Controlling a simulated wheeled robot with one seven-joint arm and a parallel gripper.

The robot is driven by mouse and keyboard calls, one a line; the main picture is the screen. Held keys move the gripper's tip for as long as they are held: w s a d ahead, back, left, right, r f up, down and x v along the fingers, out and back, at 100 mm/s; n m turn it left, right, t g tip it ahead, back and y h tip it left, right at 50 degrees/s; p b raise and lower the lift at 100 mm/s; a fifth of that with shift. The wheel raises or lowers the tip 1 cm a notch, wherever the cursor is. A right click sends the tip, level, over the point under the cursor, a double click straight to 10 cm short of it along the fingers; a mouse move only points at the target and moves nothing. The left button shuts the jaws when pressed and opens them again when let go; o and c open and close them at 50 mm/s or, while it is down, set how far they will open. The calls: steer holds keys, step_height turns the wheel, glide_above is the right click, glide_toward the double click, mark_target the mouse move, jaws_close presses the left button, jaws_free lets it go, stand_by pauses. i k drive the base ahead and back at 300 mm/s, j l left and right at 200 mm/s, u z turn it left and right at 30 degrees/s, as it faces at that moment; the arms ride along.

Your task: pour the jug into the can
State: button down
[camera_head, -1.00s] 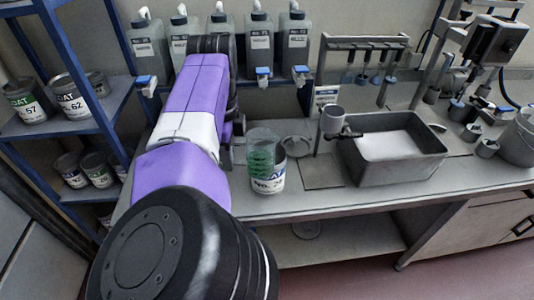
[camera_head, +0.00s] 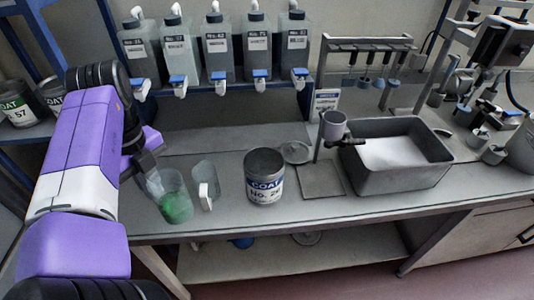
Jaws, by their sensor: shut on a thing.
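The can (camera_head: 264,182), grey with a white and blue label reading COAT, stands upright on the bench, dark at its open top or lid; I cannot tell which. A clear jug (camera_head: 175,203) with green liquid low inside is left of the can, near the bench's front edge. My gripper (camera_head: 153,178) is shut on the jug's left side, its fingers partly hidden. I cannot tell whether the jug touches the bench.
A grey basin (camera_head: 395,176) with pale contents stands right of the can, with a small grey cup (camera_head: 333,125) on a post beside it. Several tapped bottles (camera_head: 217,58) line the back shelf. Bench around the can is mostly clear.

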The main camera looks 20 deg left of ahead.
mark_target(264, 168)
steer(key=i+j, duration=0.1)
steer(key=i, duration=0.35)
steer(key=i+j, duration=0.1)
steer(key=i, duration=0.3)
